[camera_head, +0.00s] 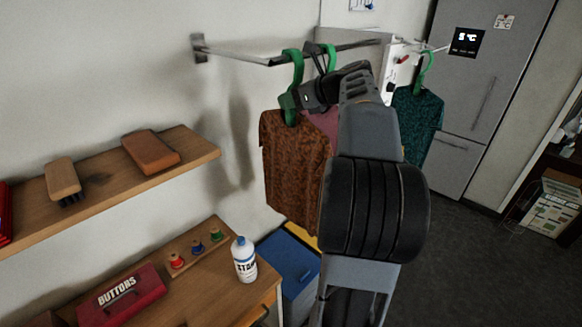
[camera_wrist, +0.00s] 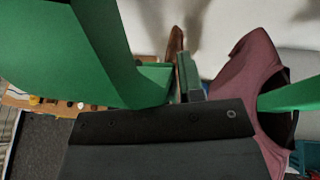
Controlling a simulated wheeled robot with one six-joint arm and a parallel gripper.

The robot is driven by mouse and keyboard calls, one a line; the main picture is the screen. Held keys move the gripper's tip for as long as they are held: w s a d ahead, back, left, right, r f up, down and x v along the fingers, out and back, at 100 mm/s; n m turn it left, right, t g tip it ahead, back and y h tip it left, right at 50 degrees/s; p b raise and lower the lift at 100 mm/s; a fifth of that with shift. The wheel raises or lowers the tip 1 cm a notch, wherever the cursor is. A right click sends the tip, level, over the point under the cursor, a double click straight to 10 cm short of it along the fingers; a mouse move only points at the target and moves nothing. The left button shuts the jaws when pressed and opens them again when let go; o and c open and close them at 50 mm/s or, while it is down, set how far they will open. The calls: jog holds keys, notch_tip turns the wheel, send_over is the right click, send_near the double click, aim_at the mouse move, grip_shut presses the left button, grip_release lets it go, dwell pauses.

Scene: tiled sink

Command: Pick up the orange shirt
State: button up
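The orange-brown patterned shirt (camera_head: 292,170) hangs on a green hanger (camera_head: 293,68) from the wall rail. My gripper (camera_head: 298,98) is at the neck of this hanger, just above the shirt's collar. In the wrist view, green hanger parts (camera_wrist: 105,60) fill the upper left, close to the camera. A narrow brown strip (camera_wrist: 174,44), likely the orange shirt seen edge-on, shows behind. The far fingertip is hidden, so I cannot tell whether the fingers are shut on the hanger.
A mauve shirt (camera_wrist: 243,80) hangs close behind the orange one. A shelf (camera_head: 90,195) with brushes is at left; a white bottle (camera_head: 244,259) stands on the table below.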

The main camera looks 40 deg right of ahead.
jog(key=shift+c, duration=0.2)
grip_shut()
jog(key=shift+r, duration=0.15)
dwell(0.4)
